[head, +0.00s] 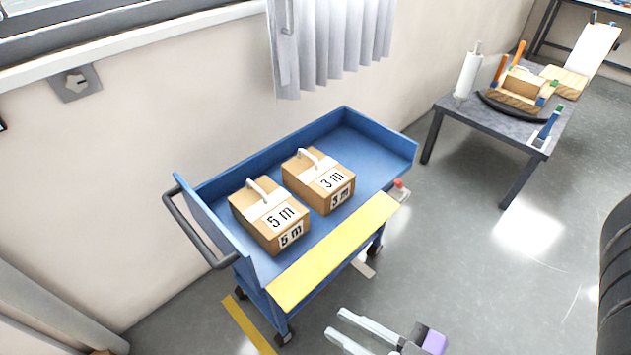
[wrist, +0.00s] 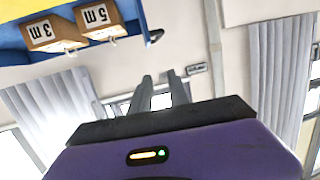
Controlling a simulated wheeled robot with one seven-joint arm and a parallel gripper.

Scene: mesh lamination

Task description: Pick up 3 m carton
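The 3 m carton (head: 318,181) is a brown box with a white label and a white handle on top. It stands on the blue cart (head: 345,118), right of the similar 5 m carton (head: 268,215). In the wrist view the 3 m carton (wrist: 52,32) and the 5 m carton (wrist: 97,18) appear upside down at the upper left. My gripper (head: 336,322) is at the bottom of the head view, in front of the cart and apart from both cartons. Its two fingers (wrist: 160,85) are spread with nothing between them.
The cart has raised blue walls, a yellow front edge (head: 335,252) and a handle (head: 193,232) at left. A wall and a curtain (head: 330,45) are behind it. A dark table (head: 500,125) with several items stands at right. Floor between is mostly clear.

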